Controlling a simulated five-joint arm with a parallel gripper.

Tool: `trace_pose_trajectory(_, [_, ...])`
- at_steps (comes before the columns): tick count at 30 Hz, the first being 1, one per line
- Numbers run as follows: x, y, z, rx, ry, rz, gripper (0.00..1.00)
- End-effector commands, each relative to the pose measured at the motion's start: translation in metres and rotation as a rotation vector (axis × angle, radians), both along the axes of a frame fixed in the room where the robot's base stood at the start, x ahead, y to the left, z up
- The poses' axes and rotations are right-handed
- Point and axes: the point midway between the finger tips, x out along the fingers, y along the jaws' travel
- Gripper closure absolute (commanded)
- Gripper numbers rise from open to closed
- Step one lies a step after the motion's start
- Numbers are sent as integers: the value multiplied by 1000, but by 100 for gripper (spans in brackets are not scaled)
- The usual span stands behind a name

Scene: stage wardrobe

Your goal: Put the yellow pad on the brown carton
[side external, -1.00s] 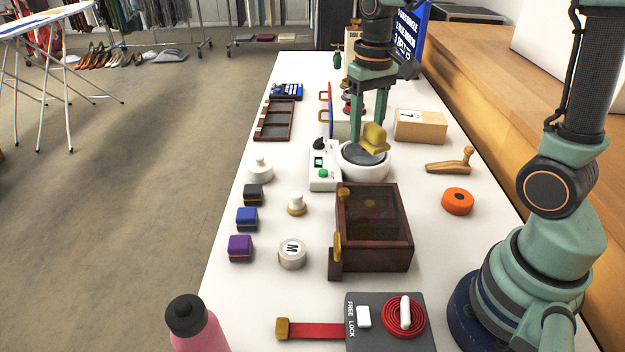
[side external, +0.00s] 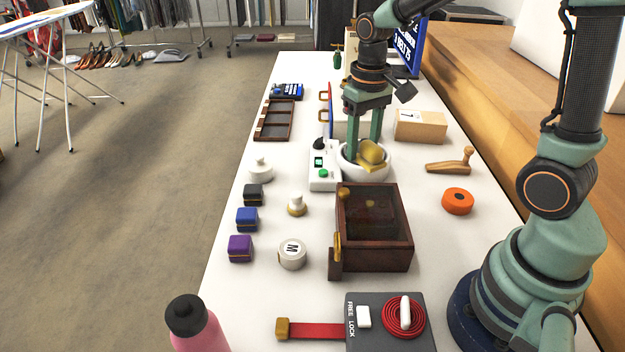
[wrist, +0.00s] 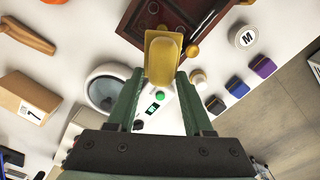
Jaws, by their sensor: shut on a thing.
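The yellow pad (side external: 371,153) is held between the fingertips of my gripper (side external: 364,148), which is shut on it. In the side view the pad overlaps the white bowl; I cannot tell exactly how far above it the pad is. In the wrist view the pad (wrist: 163,58) sits between the fingertips (wrist: 160,80), with a raised lighter block on a wider base. The brown carton (side external: 420,126) stands on the table to the right of my gripper, with a white label on top. In the wrist view the carton (wrist: 24,99) is at the left edge.
A white bowl (side external: 364,174) with a grey inside is under the gripper. A dark wooden box (side external: 374,255) stands nearer the camera. A white device (side external: 322,180) with a green button is left of the bowl. A wooden handle (side external: 450,165) and orange disc (side external: 457,201) lie right.

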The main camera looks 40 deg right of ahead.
Motion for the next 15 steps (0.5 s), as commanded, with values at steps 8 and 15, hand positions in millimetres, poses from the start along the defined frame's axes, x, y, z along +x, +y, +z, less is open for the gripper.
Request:
trace_pose_trajectory(8, [21, -67, -54, 0, 6, -411, 100])
trace_pose_trajectory(15, [24, -90, -77, 0, 3, -549, 100])
